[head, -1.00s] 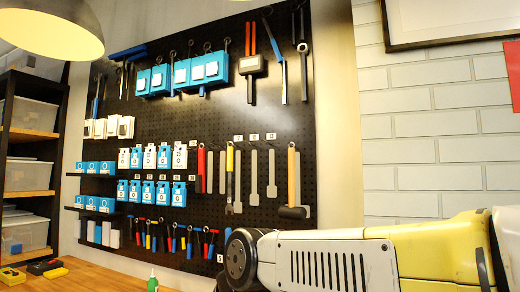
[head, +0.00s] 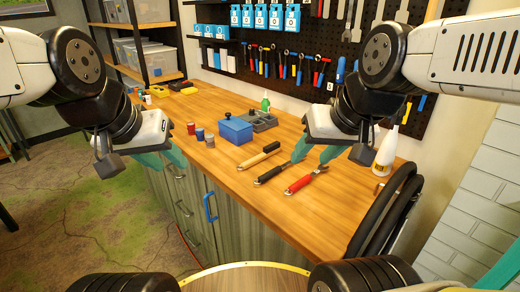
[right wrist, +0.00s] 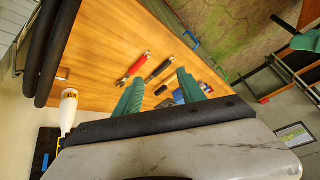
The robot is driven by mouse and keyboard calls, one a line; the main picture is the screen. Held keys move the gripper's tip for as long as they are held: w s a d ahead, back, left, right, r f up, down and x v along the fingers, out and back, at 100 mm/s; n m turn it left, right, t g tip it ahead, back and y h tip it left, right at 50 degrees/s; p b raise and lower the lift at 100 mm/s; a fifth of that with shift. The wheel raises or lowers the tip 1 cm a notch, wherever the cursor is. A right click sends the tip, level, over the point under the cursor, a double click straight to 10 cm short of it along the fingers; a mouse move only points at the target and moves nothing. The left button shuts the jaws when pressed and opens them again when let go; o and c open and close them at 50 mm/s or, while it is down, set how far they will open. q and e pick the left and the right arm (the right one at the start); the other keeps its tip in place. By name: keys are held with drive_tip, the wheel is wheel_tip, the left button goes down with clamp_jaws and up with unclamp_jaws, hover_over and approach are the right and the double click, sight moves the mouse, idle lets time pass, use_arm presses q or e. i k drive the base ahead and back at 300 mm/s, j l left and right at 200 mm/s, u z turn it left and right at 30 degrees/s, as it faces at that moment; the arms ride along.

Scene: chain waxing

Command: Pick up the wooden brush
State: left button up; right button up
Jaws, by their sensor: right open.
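The wooden brush (head: 259,155) has a pale wooden handle with a dark end and lies on the wooden workbench, left of two other handled tools. My right gripper (head: 311,162) is open and empty, above and to the right of the brush. Its two teal fingers are spread apart in the right wrist view (right wrist: 158,95), with the bench tools beyond them. My left gripper (head: 176,168) is at the bench's left front edge, its teal fingers apart and holding nothing visible.
A black-handled tool (head: 271,174) and a red-handled tool (head: 305,180) lie right of the brush. A blue box (head: 235,131), small cans (head: 200,134) and a grey metal device (head: 259,120) stand behind-left. A white bottle (head: 386,150) stands at right. The bench front is clear.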

sight(269, 151)
drive_tip(key=i+j+z, duration=0.4)
drive_tip(key=j+z, duration=0.25)
drive_tip(key=i+j+z, duration=0.15)
drive_tip(key=j+z, duration=0.15)
drive_tip(key=j, duration=0.2)
